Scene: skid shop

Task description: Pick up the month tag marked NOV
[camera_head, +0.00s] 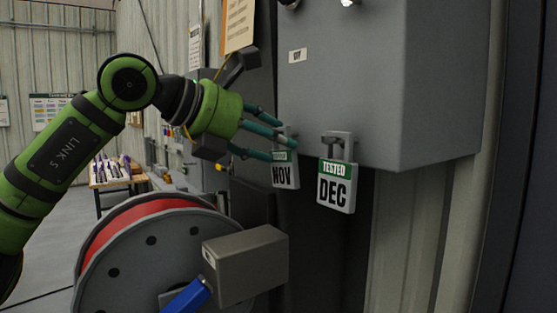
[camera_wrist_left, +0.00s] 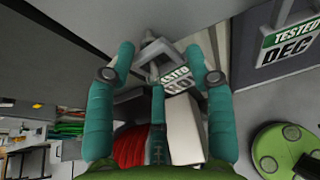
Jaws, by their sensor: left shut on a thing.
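The NOV tag (camera_head: 285,177) is a white plate with a green TESTED band, hanging upright below the grey cabinet's lower left corner. It also shows, small and partly hidden, between the fingers in the left wrist view (camera_wrist_left: 177,82). My left gripper (camera_head: 287,146) reaches in from the left with its teal fingers at the top of this tag, shut on it. Whether the tag still bears on its hook is unclear. The matching DEC tag (camera_head: 333,189) hangs just to the right; it shows at the upper right in the left wrist view (camera_wrist_left: 290,40). My right gripper is out of view.
The grey cabinet (camera_head: 385,85) stands above and behind the tags. Below the arm is a large grey reel (camera_head: 125,265) with red hose, and a grey box (camera_head: 246,265) in front of it. A cluttered workbench (camera_head: 110,178) stands farther back at left.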

